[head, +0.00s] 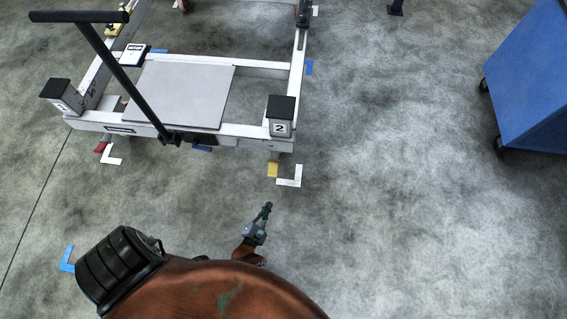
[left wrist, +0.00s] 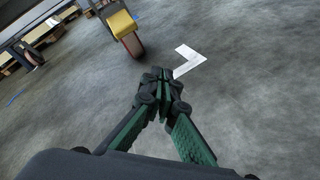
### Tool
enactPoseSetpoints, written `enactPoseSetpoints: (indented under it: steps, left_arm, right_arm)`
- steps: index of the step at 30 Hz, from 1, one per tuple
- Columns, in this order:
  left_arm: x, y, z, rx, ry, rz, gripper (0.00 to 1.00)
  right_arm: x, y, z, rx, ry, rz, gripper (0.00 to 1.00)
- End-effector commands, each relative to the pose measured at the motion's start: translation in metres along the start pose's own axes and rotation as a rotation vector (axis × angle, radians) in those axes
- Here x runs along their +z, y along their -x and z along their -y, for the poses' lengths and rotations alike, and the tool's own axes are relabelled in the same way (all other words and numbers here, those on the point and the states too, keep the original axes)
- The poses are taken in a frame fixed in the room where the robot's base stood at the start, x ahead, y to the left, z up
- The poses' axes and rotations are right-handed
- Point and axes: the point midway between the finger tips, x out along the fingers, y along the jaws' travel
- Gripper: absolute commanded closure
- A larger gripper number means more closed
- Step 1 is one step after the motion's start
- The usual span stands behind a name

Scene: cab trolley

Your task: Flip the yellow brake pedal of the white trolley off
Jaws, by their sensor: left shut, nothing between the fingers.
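The white trolley (head: 215,133) stands at the upper left in the head view, with a black T-shaped handle (head: 120,80) at its near side. The yellow brake pedal (head: 272,170) shows at its near right corner, under the post marked 2. In the left wrist view the yellow pedal (left wrist: 122,25) sits above a caster wheel (left wrist: 133,44) at the top. My left gripper (head: 267,207) is shut and empty. It is apart from the pedal, below it in the head view, and its fingertips (left wrist: 160,75) meet in the left wrist view. My right gripper is not in view.
A white L-shaped floor mark (head: 291,179) lies beside the yellow pedal. A blue cart (head: 530,85) stands at the upper right. The floor between trolley and blue cart is clear.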

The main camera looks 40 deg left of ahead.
Motion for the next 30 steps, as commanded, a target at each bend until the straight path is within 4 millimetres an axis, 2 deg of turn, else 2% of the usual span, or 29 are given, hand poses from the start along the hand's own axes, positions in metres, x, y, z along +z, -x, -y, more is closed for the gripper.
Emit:
enactPoseSetpoints:
  steps: [1,6,10,15,24,30]
  left_arm:
    - [-0.018,-0.010,0.016,0.051,0.128,-0.002,1.00]
    - [-0.021,-0.032,0.013,0.225,0.499,0.053,1.00]
    - [-0.021,-0.038,0.010,0.300,0.658,0.092,1.00]
    - [-0.018,-0.040,0.006,0.334,0.728,0.115,1.00]
    - [-0.016,-0.041,0.004,0.333,0.728,0.117,1.00]
    - [-0.016,-0.058,-0.001,0.332,0.725,0.118,1.00]
  right_arm:
    - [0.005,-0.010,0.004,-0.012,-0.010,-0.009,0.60]
    - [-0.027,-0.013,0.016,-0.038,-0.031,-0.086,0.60]
    - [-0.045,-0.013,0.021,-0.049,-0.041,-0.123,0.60]
    - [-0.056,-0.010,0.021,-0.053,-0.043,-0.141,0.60]
    - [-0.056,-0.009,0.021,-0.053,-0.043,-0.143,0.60]
    - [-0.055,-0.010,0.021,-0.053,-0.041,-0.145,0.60]
